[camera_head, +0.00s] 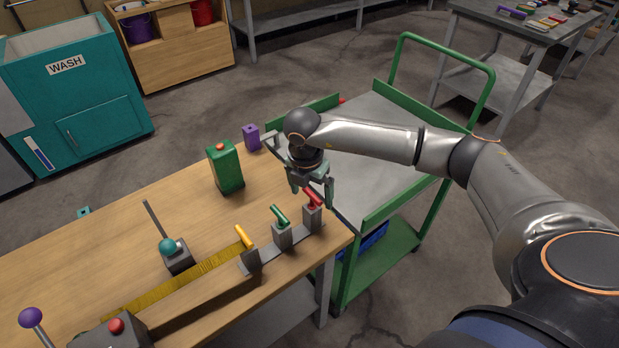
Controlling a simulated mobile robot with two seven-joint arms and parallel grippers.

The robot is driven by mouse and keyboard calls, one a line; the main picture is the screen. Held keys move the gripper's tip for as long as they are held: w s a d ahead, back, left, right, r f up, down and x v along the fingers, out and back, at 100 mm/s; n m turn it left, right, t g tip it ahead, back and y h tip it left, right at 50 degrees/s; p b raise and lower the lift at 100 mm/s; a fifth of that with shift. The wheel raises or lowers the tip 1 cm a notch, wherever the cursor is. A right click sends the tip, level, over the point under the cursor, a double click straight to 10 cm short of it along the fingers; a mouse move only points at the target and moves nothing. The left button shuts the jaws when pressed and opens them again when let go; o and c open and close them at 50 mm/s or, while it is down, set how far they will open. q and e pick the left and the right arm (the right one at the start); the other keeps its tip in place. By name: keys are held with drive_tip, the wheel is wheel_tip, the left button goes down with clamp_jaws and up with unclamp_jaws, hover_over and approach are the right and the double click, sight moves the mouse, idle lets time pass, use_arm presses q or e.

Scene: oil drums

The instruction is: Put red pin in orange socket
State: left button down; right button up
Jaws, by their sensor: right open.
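The red pin (313,198) leans at a tilt in the top of the rightmost grey block (312,218), near the right corner of the wooden table. My right gripper (312,187) is open and points down over the red pin, with its fingers around or just behind the pin's top. I cannot tell whether they touch it. A green pin (280,214) and an orange-yellow pin (243,236) tilt in the other grey blocks of the same row. I cannot make out an orange socket. My left gripper is not in view.
On the wooden table (110,252) stand a green can (226,168), a purple block (251,138), a lever with a teal knob (168,246), a yellow strip (175,282) and a box with a red button (116,326). A green cart (395,118) stands close at right.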

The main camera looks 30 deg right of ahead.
sight(313, 204)
drive_tip(key=shift+w+d+f, duration=0.1)
drive_tip(key=shift+d+f, duration=0.05)
drive_tip(key=shift+f, duration=1.15)
drive_tip(key=shift+w+d+f, duration=0.1)
drive_tip(key=shift+d+f, duration=0.05)
drive_tip(key=shift+f, duration=1.1)
drive_tip(key=shift+c, duration=0.4)
drive_tip(key=shift+r, duration=0.1)
clamp_jaws()
drive_tip(key=shift+c, duration=1.7)
unclamp_jaws()
drive_tip(key=shift+w, duration=0.1)
drive_tip(key=o, duration=0.4)
